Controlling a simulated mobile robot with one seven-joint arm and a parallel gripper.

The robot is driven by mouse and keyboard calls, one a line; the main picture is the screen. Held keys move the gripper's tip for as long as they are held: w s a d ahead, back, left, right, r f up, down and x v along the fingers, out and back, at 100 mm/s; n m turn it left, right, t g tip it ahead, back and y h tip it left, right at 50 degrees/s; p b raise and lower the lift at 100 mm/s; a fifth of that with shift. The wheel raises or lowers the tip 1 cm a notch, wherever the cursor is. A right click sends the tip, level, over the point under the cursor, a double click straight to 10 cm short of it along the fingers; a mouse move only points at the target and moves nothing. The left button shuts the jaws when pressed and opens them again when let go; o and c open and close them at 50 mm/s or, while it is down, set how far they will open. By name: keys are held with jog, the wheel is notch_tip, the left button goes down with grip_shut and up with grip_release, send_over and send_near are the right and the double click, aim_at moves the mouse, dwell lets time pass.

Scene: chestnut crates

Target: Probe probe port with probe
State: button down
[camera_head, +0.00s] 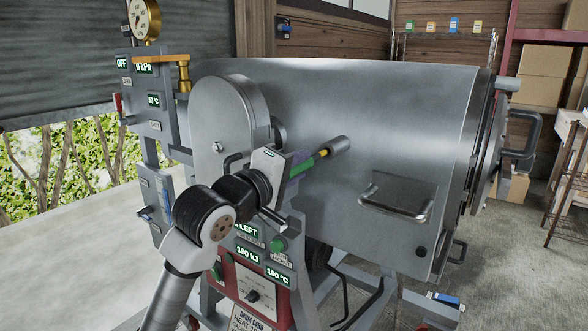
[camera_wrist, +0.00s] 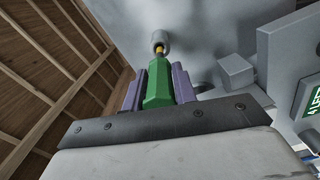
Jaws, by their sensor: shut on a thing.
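The probe has a green handle (camera_head: 305,166) and a yellow-orange tip, and it also shows in the wrist view (camera_wrist: 159,84). My gripper (camera_head: 300,163) is shut on the green handle, with a purple finger on each side of it in the wrist view (camera_wrist: 159,87). The probe port is a short grey tube (camera_head: 339,145) sticking out of the steel drum's side. In the wrist view the port (camera_wrist: 160,37) lies straight ahead of the probe. The tip meets the port's mouth; how deep it sits inside is hidden.
The large steel drum (camera_head: 400,105) fills the middle. A handled hatch (camera_head: 400,195) is on its side, right of the port. A grey housing (camera_head: 228,120) and a control panel with readouts (camera_head: 250,275) stand close to my arm. Shelves with boxes are at the right.

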aim_at(326, 152)
jog(key=shift+b+x, duration=0.4)
jog(key=shift+x, duration=3.15)
jog(key=c, duration=1)
grip_release()
jog(key=shift+c, duration=0.2)
jog(key=b+v, duration=0.2)
jog(key=v, duration=1.1)
jog(key=shift+s+a, duration=0.15)
jog(key=shift+s, duration=0.2)
